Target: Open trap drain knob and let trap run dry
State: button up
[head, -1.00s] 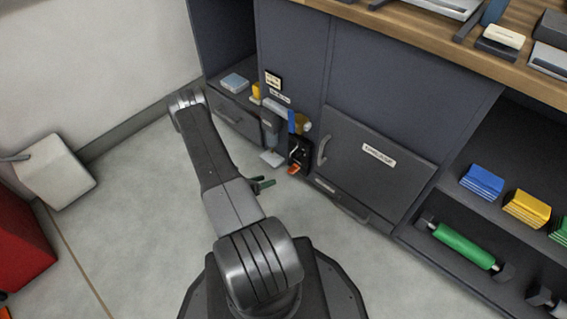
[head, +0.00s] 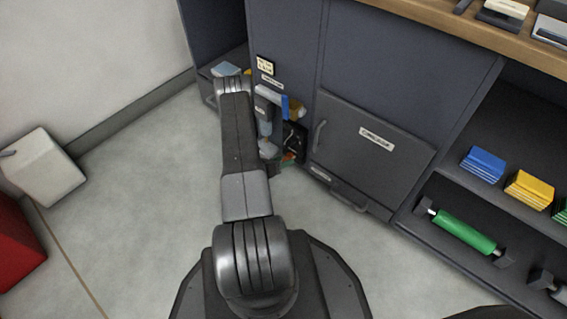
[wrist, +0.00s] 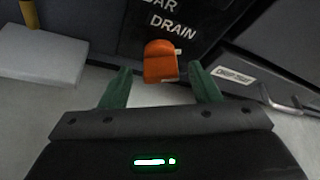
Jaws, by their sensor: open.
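The orange drain knob (wrist: 160,62) stands out below a dark panel lettered "DRAIN" in the wrist view. My gripper (wrist: 159,72) is open, with one green finger to the left of the knob and one to the right. Gaps show on both sides, and I cannot tell how far the fingertips reach along it. In the head view a bit of orange, likely the knob (head: 289,157), shows at the cabinet's lower front. My arm hides most of the gripper there. The trap's contents cannot be made out.
A drawer labelled "DRIP TRAY" (wrist: 236,76) with a bar handle is close on the right. A pale block (wrist: 42,56) lies at the left in the wrist view. The cabinet door (head: 370,150) is shut.

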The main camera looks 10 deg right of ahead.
jog(key=shift+w+d+f, duration=0.15)
jog(key=shift+w+d, duration=0.05)
jog(key=shift+d, duration=0.2)
jog(key=c, duration=1)
jog(key=shift+s+d+m+t+y+b, duration=0.1)
jog(key=shift+m+t+y+b, duration=0.25)
jog(key=shift+m, duration=0.65)
jog(key=shift+s+d+m+t+y+b, duration=0.15)
jog(key=shift+m+t+y, duration=0.35)
jog(key=shift+m, duration=0.5)
jog(key=shift+a, duration=0.15)
